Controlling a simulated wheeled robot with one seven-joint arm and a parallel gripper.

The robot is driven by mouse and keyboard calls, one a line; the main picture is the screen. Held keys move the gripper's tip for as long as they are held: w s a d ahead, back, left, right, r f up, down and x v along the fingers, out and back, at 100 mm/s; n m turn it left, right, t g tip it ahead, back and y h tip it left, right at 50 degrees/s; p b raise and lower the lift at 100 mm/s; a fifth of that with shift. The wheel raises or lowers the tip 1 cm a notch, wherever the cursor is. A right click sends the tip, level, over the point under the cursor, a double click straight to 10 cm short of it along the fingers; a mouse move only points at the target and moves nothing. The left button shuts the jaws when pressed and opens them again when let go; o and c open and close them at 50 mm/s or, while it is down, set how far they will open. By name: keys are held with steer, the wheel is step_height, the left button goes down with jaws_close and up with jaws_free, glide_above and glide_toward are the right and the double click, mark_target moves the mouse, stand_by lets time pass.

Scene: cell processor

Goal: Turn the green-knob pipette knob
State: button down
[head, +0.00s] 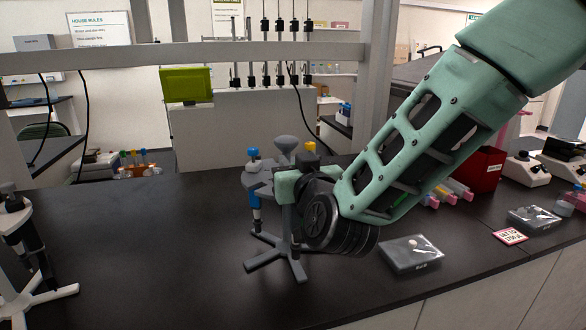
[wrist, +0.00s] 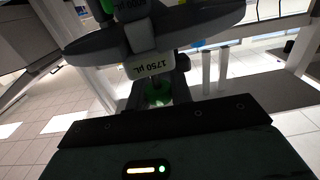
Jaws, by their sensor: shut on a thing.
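The grey pipette stand (head: 278,256) stands on the dark bench. It holds a blue-knob pipette (head: 254,188) at its left and a yellow-knob one (head: 310,147) behind my gripper. My gripper (head: 307,163) is at the stand's right side. In the wrist view, the green knob (wrist: 158,94) sits between the dark fingers of my gripper (wrist: 159,84), which is shut on it. The green-knob pipette is hidden behind my gripper and wrist in the head view.
Another stand (head: 32,255) with a dark pipette is at the far left. A clear-lidded box (head: 411,254) lies right of my wrist. A red box (head: 484,168), colored tubes (head: 452,191) and a small sign (head: 509,236) are farther right. The bench between the stands is clear.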

steer(key=c, duration=1.2)
jaws_free()
steer(key=shift+c, duration=0.2)
steer(key=b+v, duration=0.9)
steer(key=v, duration=0.8)
steer(key=shift+s, duration=0.2)
steer(key=shift+d, duration=0.1)
